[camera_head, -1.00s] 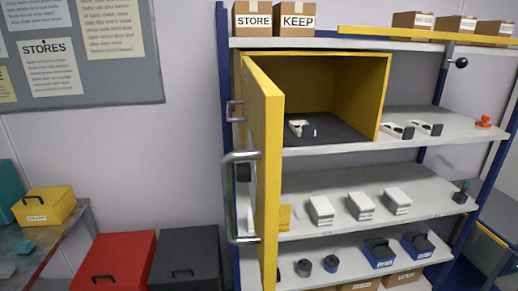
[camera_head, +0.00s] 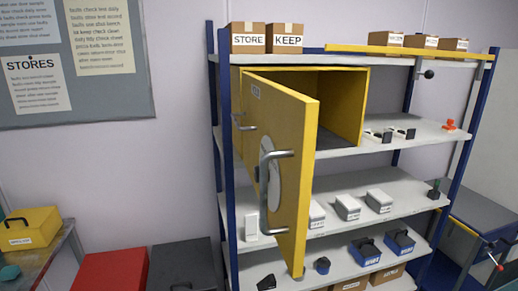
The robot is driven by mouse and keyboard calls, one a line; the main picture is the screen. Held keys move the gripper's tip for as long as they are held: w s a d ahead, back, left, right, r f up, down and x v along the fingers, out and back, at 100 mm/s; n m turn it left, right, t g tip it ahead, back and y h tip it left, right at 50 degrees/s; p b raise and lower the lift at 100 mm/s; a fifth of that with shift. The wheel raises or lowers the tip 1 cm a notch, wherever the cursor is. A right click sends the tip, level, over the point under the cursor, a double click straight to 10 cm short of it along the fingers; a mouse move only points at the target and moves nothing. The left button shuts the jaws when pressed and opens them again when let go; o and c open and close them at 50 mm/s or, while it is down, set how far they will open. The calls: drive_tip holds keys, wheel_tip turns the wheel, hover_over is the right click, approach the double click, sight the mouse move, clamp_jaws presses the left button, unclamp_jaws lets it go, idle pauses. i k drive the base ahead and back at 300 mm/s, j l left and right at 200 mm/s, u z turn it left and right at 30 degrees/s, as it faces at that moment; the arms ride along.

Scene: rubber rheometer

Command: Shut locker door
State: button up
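The yellow locker door (camera_head: 298,185) stands open, swung out toward me from its left-side hinge. A grey bar handle (camera_head: 268,195) is on its outer face, with a smaller handle (camera_head: 243,122) farther back toward the hinge. The yellow locker (camera_head: 350,100) sits on the upper part of the shelf rack, its inside partly visible to the right of the door. The door hides the left part of the locker's inside. My gripper is not in view.
The rack shelf (camera_head: 440,140) holds small items, including an orange one (camera_head: 449,125). Boxes marked STORE (camera_head: 248,38) and KEEP (camera_head: 287,38) stand on top. A red box (camera_head: 112,272) and a dark box (camera_head: 183,265) stand at lower left. A yellow case (camera_head: 30,228) is on the left table.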

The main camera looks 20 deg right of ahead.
sight(280, 128)
drive_tip(key=i+j+u, duration=0.1)
drive_tip(key=j, duration=0.8)
drive_tip(key=i+j+u, duration=0.15)
drive_tip(key=j, duration=0.3)
drive_tip(key=i+j, duration=0.1)
drive_tip(key=j, duration=0.35)
drive_tip(key=u, duration=0.05)
